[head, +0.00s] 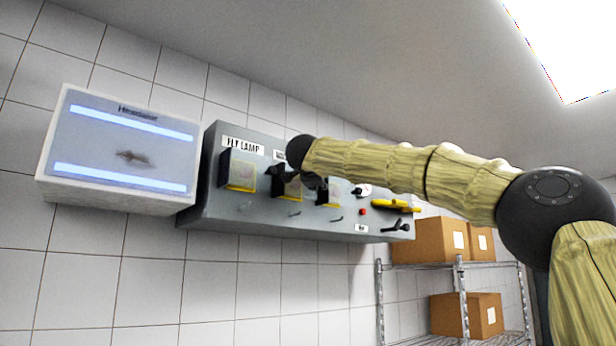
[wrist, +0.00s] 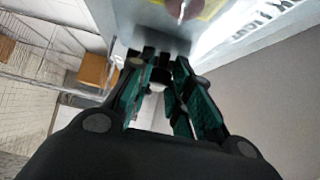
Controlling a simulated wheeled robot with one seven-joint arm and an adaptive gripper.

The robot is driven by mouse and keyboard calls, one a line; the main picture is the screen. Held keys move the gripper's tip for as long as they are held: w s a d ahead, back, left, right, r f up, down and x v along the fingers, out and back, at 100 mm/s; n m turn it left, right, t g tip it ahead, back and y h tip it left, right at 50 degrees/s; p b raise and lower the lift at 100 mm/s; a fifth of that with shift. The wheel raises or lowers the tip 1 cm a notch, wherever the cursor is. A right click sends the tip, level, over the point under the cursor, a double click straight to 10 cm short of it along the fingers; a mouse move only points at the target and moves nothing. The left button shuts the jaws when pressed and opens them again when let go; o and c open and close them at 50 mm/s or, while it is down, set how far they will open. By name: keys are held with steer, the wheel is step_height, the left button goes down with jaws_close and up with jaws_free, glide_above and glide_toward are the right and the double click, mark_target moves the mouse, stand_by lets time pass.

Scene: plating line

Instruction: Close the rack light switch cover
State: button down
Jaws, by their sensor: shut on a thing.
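A grey switch panel (head: 222,208) is on the tiled wall. It carries several switches with yellow-edged clear covers: a left one (head: 238,170) under the FLY LAMP label (head: 242,146), a middle one (head: 287,188) and a right one (head: 329,196). The label above the middle cover is mostly hidden by my arm, so I cannot read which is the rack light. My gripper (head: 310,182) is at the panel by the middle cover, partly hidden by my wrist. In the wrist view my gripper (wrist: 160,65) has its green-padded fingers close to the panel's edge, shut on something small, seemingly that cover.
A white insect-lamp box (head: 125,150) with two blue-lit tubes is left of the panel. A yellow handle (head: 395,205), a red button (head: 362,211) and a black lever (head: 398,227) are at the panel's right. A wire rack (head: 460,267) with cardboard boxes (head: 428,240) stands at lower right.

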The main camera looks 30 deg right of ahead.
steer(key=shift+s+d+r+n+t+y+p, duration=0.15)
steer(key=shift+d+r+n+t+y+p, duration=0.2)
steer(key=shift+d+r+t, duration=0.2)
steer(key=shift+a+r+y, duration=0.1)
steer(key=shift+r+y, duration=0.05)
steer(key=shift+y, duration=0.1)
steer(key=c, duration=1.3)
jaws_free()
steer(key=shift+c, duration=0.2)
steer(key=shift+o, duration=0.4)
steer(key=shift+w+f, duration=0.25)
steer(key=shift+w, duration=0.05)
steer(key=shift+d+f, duration=0.25)
steer(key=shift+d, duration=0.1)
steer(key=shift+w+a+f, duration=0.1)
steer(key=shift+f, duration=0.05)
